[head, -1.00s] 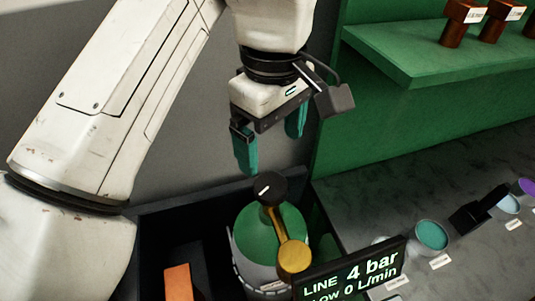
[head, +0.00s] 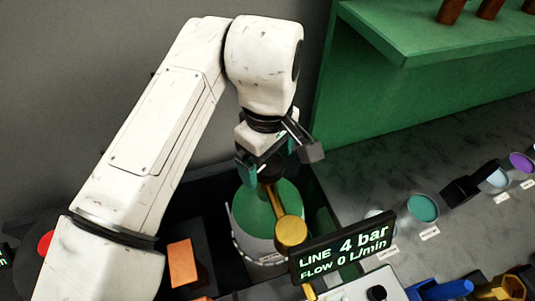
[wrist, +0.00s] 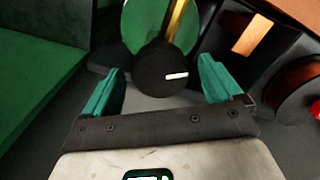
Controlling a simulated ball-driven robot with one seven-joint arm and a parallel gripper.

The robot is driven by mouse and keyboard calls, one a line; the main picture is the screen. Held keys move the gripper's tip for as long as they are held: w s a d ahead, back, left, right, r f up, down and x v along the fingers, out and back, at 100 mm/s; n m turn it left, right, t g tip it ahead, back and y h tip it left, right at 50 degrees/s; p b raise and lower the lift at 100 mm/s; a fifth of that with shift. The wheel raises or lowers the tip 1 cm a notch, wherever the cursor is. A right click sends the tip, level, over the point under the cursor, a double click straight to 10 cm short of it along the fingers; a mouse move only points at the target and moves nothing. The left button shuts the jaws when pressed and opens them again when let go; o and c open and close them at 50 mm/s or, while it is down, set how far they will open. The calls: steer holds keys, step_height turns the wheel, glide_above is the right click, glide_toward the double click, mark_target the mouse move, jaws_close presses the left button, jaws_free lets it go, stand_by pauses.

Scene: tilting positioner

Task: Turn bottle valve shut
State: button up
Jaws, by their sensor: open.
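The bottle (head: 246,215) has a green top and stands in a dark bin. A brass fitting (head: 291,231) runs from its valve toward the lower right in the head view. The black round valve knob (wrist: 160,72) bears a white mark that lies nearly level in the wrist view. My gripper (wrist: 161,84), with teal fingers, is open, one finger on each side of the knob in that view. Gaps show between the knob and both fingers. In the head view my gripper (head: 266,165) is just above the bottle and partly hides the knob.
A display (head: 343,247) in front reads LINE 4 bar, FLOW 0 L/min. An orange block (head: 182,262) is left of the bottle. A green shelf (head: 430,35) rises at the right, above a grey counter with several coloured cups, including a teal one (head: 423,208).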

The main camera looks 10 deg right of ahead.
steer(key=shift+c, duration=0.4)
steer(key=c, duration=1)
steer(key=shift+o, duration=0.2)
steer(key=shift+m, duration=0.3)
steer(key=m+p, duration=0.1)
steer(key=m, duration=0.3)
steer(key=shift+m, duration=0.4)
steer(key=m, duration=0.6)
steer(key=shift+r, duration=0.1)
steer(key=m, duration=0.6)
steer(key=shift+m, duration=0.4)
steer(key=m, duration=0.5)
steer(key=shift+m, duration=0.4)
